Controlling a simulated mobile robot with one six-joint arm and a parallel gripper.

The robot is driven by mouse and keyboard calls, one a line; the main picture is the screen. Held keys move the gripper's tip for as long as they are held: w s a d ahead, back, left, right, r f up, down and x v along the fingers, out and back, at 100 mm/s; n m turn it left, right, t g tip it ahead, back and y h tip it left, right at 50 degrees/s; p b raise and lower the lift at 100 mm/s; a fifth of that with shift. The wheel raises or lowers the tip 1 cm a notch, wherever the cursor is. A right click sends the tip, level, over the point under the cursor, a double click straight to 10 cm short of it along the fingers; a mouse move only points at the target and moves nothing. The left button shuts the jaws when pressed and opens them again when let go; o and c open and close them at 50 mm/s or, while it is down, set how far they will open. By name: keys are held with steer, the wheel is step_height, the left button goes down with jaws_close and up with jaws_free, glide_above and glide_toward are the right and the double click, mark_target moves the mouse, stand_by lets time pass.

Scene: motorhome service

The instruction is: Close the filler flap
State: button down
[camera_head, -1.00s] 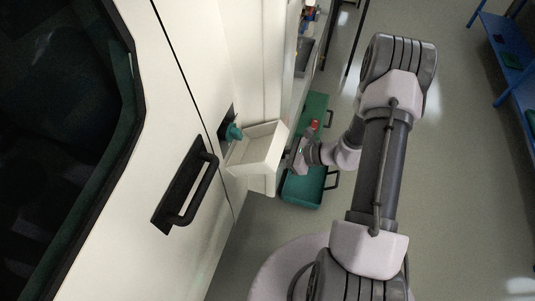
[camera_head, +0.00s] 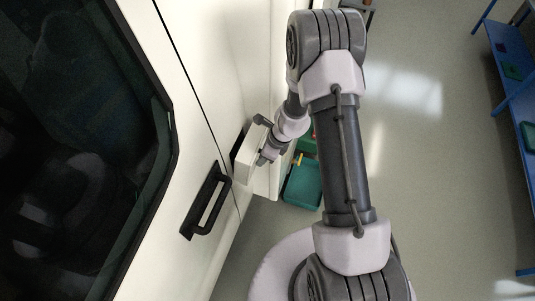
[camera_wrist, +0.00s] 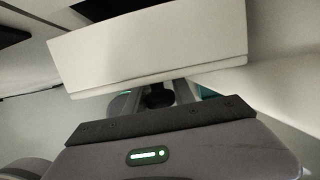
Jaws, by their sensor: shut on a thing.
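The filler flap (camera_head: 246,168) is a pale box-shaped piece on the side of the white motorhome. It stands partly out from the wall, with a dark gap (camera_head: 239,139) beside it. In the wrist view the flap (camera_wrist: 150,50) spans the upper part, with a dark opening behind its top edge. My gripper (camera_head: 265,158) is at the flap's outer face. In the wrist view my gripper (camera_wrist: 156,94) is shut on a small dark part at the flap's lower edge. The filler cap is hidden in the head view.
A black door handle (camera_head: 207,200) sticks out from the wall, left of and below the flap. A green crate (camera_head: 302,186) stands on the floor to the right of the flap. A blue rack (camera_head: 513,80) is at the far right, with open floor before it.

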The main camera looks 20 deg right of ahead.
steer(key=shift+w+a+r+p, duration=0.4)
steer(key=shift+w+a+r, duration=0.15)
steer(key=shift+r, duration=0.15)
steer(key=c, duration=1.1)
jaws_free()
steer(key=p+v, duration=0.1)
steer(key=v, duration=0.4)
steer(key=p+v, duration=0.2)
steer(key=v, duration=0.4)
steer(key=p+v, duration=0.1)
steer(key=v, duration=0.5)
steer(key=shift+s+d+r, duration=0.1)
steer(key=shift+s+d, duration=0.1)
steer(key=shift+d, duration=0.15)
